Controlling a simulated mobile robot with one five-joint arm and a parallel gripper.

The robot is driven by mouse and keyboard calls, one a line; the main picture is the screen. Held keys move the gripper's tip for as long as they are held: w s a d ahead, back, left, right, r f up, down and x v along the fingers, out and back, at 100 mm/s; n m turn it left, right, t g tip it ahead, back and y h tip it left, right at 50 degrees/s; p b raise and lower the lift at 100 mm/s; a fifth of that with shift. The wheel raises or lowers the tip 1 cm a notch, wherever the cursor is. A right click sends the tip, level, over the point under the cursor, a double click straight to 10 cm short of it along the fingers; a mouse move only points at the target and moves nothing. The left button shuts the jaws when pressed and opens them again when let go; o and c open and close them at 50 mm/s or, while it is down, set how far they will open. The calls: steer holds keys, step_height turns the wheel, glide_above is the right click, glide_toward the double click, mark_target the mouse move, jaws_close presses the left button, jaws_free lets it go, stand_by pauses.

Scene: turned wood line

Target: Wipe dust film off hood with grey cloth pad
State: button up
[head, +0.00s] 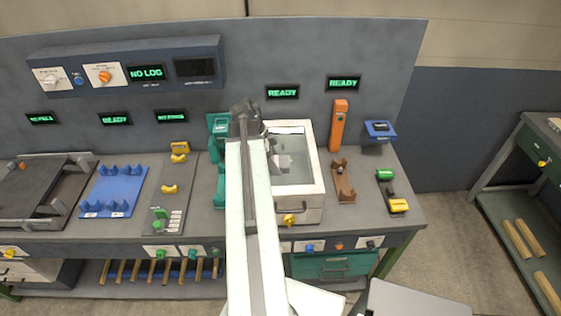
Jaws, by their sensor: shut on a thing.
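The hood (315,176) is a white-framed box with a pale grey, see-through top, on the bench right of my arm. My gripper (286,162) is over the left part of this top, partly hidden by my arm. It is shut on a small grey thing, apparently the grey cloth pad, which is too small and covered to make out clearly. I cannot tell whether the pad touches the top. A dust film cannot be told apart from the pale surface at this size.
An orange post (339,125) and brown holder (343,181) stand right of the hood. A teal fixture (217,130) stands close on its left. A blue rack (113,192) and dark tray (35,190) lie farther left. A back panel (300,50) rises behind the bench.

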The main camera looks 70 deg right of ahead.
steer(key=shift+w+a, duration=0.25)
steer(key=shift+w, duration=0.4)
steer(key=shift+w+a, duration=0.2)
steer(key=shift+w, duration=0.4)
step_height(320, 180, up, 6)
steer(key=p, duration=0.6)
steer(key=shift+s, duration=0.1)
step_height(320, 180, up, 3)
steer(key=p, duration=0.3)
steer(key=shift+r, duration=0.15)
